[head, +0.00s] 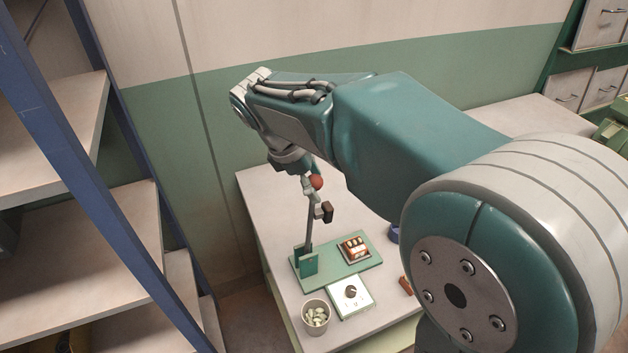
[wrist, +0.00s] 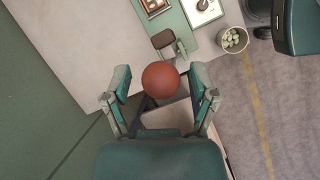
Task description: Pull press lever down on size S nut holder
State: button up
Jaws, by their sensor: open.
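The press lever is a dark rod (head: 309,220) standing nearly upright from a green bracket (head: 307,262) on a green base plate (head: 362,257). Its red ball knob (head: 317,182) is at the top; it also shows in the wrist view (wrist: 160,80). My gripper (head: 308,186) is at the knob. In the wrist view its two fingers are spread, one on each side of the ball, with gaps visible. A small dark brown block (head: 325,211) sits beside the upper rod. No size mark is readable.
A red-brown block with pale-topped pieces (head: 354,249) is on the plate. A white dial box (head: 350,296) and a cup of pale pieces (head: 316,314) stand in front on the table (head: 262,205). A blue-framed shelf (head: 100,170) is at the left; a wall is behind.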

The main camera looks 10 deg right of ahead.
grip_shut()
jog(key=shift+d, duration=0.1)
jog(key=shift+w+d, duration=0.15)
jog(key=shift+d, duration=0.35)
jog(key=w+d+f+g+y, duration=0.2)
jog(key=w+d+f+y, duration=0.1)
jog(key=d+f+y, duration=0.4)
jog(key=w+d+f+g+y, duration=0.15)
jog(key=d+f+y, duration=0.3)
jog(key=d, duration=0.45)
jog(key=shift+w+d+f+n+g+y, duration=0.1)
jog(key=shift+w+d+f+g+y, duration=0.3)
jog(key=shift+f, duration=1.35)
jog(key=shift+d+f+n+g+y, duration=0.15)
jog(key=shift+f+y, duration=0.55)
jog(key=shift+f, duration=1)
jog(key=shift+w+d+f+n+g+y, duration=0.1)
jog(key=shift+w+d+f+y, duration=0.3)
jog(key=shift+f, duration=1.35)
